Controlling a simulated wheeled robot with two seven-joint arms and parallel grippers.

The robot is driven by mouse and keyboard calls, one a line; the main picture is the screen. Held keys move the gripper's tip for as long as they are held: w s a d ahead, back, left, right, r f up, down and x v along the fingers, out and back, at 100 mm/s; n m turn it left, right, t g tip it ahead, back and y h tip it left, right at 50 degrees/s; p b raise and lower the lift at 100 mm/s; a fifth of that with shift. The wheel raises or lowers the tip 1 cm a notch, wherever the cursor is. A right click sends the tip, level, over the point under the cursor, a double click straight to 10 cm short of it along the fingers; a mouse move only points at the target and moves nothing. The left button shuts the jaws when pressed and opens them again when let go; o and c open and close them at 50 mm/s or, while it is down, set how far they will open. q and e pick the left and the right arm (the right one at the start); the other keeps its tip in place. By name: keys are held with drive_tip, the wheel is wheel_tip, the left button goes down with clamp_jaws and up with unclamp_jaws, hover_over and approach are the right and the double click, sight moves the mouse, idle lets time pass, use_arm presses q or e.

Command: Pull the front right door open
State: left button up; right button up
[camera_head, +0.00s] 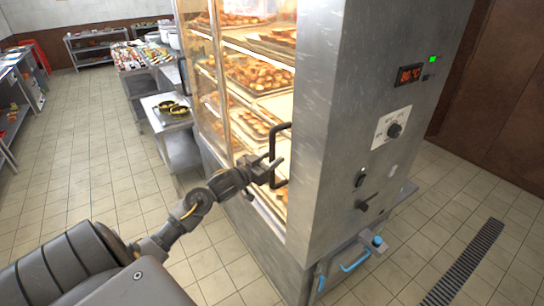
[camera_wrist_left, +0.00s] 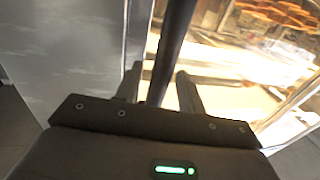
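The front right door (camera_head: 236,95) is a framed glass door on the steel heated cabinet, and it looks closed. Its black bar handle (camera_head: 287,136) stands upright near the door's right edge. My left gripper (camera_head: 274,170) is at the lower part of this handle. In the left wrist view the handle (camera_wrist_left: 174,48) runs between the two fingers of my left gripper (camera_wrist_left: 160,88). The fingers are apart, with a gap visible beside the bar, so the gripper looks open around it. My right gripper is not in view.
The cabinet's steel side (camera_head: 345,130) carries a display and knobs. Trays of pastries (camera_head: 258,75) sit behind the glass. A low steel table (camera_head: 166,115) with black pans stands left of the cabinet. Tiled floor (camera_head: 85,170) is clear at the left. A floor drain (camera_head: 465,265) lies right.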

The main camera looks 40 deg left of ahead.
use_arm(q)
drive_tip(key=shift+w, duration=0.15)
clamp_jaws()
idle(0.4)
